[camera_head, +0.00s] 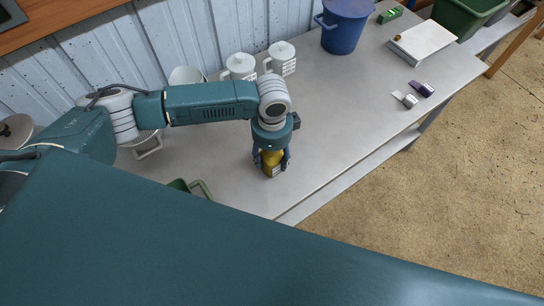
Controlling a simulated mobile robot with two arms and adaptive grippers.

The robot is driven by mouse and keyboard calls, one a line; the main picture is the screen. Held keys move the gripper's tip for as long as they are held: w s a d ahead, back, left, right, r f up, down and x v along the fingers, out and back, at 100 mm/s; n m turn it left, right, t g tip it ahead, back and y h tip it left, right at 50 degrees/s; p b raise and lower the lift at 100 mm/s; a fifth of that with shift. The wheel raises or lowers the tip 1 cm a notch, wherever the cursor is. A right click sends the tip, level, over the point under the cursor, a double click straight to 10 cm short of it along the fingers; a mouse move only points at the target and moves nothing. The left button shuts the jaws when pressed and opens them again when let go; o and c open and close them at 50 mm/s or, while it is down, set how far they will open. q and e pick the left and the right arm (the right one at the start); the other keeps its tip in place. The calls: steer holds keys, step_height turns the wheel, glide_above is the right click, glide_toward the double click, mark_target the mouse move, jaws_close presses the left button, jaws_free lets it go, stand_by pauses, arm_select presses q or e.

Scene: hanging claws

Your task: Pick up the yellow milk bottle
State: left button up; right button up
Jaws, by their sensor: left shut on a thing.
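The yellow milk bottle (271,169) stands on the grey metal table, near its front edge. My left gripper (271,161) reaches down from above and is shut on the bottle, with a dark finger on each side of it. The top of the bottle is hidden by the gripper. I cannot tell whether the bottle touches the table. My right gripper does not show in this view.
Two white jugs (281,58) (240,67) stand behind the gripper by the wall. A blue bucket (342,27) and a white box (421,42) are farther right. A green-handled container (190,187) is at the lower left. The table (345,100) is clear right of the bottle.

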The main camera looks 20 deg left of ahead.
arm_select(q)
steer(key=shift+r, duration=0.15)
step_height(320, 180, up, 15)
steer(key=shift+w+b, duration=0.1)
steer(key=shift+b, duration=0.55)
steer(key=shift+r, duration=2.3)
steer(key=shift+r, duration=0.1)
